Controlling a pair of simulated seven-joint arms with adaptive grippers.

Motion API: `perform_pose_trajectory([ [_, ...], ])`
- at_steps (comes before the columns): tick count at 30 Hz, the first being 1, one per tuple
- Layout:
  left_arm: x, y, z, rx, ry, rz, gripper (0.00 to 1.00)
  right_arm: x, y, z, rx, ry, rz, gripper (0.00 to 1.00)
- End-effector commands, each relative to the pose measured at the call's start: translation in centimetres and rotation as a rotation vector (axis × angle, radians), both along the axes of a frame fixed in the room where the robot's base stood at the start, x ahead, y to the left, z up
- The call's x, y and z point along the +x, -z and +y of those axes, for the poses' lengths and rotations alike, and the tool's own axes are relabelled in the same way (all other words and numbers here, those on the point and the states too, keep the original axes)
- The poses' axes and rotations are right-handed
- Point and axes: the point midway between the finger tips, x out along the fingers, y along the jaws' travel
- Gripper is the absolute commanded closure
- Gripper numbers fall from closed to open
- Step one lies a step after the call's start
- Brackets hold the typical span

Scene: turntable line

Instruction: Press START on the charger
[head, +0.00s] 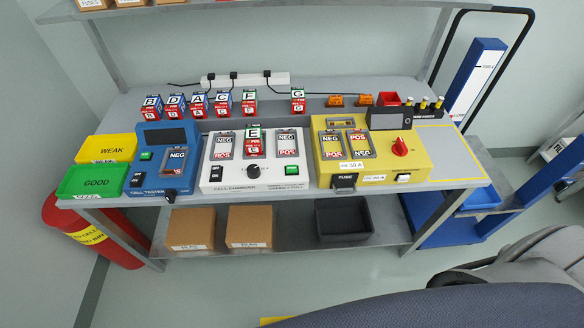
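The white cell charger (232,187) stands in the middle of the bench, between a blue tester and a yellow unit. A green button (292,170) is on its front right; its label is too small to read. A black knob (253,170) is at its front centre and an ON/OFF switch (216,173) at its front left. A cell marked E (254,141) sits in its middle bay. The left bay (223,146) and right bay (287,144) show NEG and POS markings and hold no cell. Neither gripper shows in the head view.
The blue cell tester (162,187) is left of the charger, with yellow WEAK (112,147) and green GOOD (95,180) bins beyond. The yellow unit (410,172) with a red knob is right. Several lettered cells (198,106) and a power strip (250,79) stand behind.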

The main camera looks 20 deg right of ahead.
Motion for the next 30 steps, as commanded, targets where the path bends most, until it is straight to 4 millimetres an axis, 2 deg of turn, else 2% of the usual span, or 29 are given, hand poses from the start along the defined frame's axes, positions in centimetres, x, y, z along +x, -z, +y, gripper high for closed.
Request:
perform_pose_trajectory([
  [2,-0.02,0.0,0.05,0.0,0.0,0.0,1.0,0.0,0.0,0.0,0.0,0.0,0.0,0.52],
  [14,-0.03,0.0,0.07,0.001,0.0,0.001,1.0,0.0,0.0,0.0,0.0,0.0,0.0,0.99],
  [30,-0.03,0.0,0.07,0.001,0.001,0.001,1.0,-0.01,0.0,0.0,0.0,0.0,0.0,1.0],
])
